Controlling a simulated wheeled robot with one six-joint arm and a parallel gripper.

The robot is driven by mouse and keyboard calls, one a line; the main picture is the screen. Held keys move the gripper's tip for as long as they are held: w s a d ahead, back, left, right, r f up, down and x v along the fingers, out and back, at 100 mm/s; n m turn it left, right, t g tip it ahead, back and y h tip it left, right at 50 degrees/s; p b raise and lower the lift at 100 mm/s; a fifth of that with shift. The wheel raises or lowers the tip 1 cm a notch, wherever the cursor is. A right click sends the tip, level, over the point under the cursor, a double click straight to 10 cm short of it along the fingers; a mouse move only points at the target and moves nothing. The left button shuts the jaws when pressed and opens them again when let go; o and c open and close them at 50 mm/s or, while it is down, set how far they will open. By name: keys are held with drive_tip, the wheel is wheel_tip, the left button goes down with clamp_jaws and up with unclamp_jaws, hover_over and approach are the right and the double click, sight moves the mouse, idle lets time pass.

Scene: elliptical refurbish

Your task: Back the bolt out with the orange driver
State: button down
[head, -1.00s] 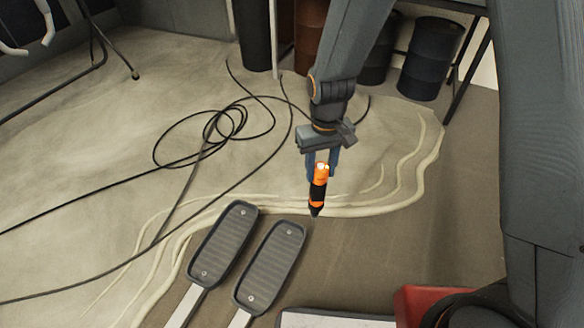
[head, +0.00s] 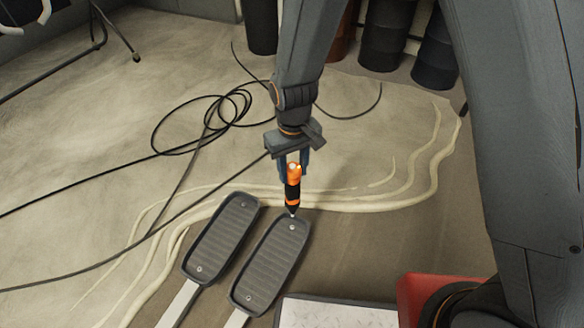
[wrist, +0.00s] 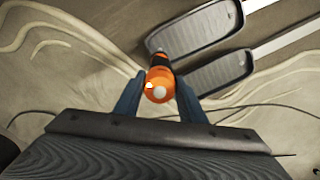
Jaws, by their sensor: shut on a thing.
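The orange driver (head: 293,178) with black bands is upright in my gripper (head: 294,165), its dark tip pointing down. My gripper is shut on it. In the head view the tip is over the far end of the right pedal (head: 268,262), close to the bolt (head: 291,227) there; I cannot tell if they touch. A second bolt (head: 249,299) is at that pedal's near end. The left pedal (head: 222,238) also carries a bolt at each end. In the wrist view the driver (wrist: 160,84) sits between the two fingers, hiding its tip and part of a pedal.
Black cable (head: 205,125) lies coiled on the floor at the left. Dark drums (head: 436,55) stand at the back right. A pale plate (head: 335,313) and a red object (head: 420,295) are at the front right.

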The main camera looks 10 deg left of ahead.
sight(293, 187)
drive_tip(key=shift+a+f+b, duration=0.1)
drive_tip(key=shift+f+b, duration=2.3)
drive_tip(key=shift+f, duration=1)
drive_tip(key=shift+f+p, duration=0.3)
drive_tip(key=shift+f, duration=0.3)
drive_tip(key=shift+s+r+p, duration=0.1)
drive_tip(key=shift+r+p, duration=0.15)
drive_tip(key=shift+p, duration=0.35)
idle(3.4)
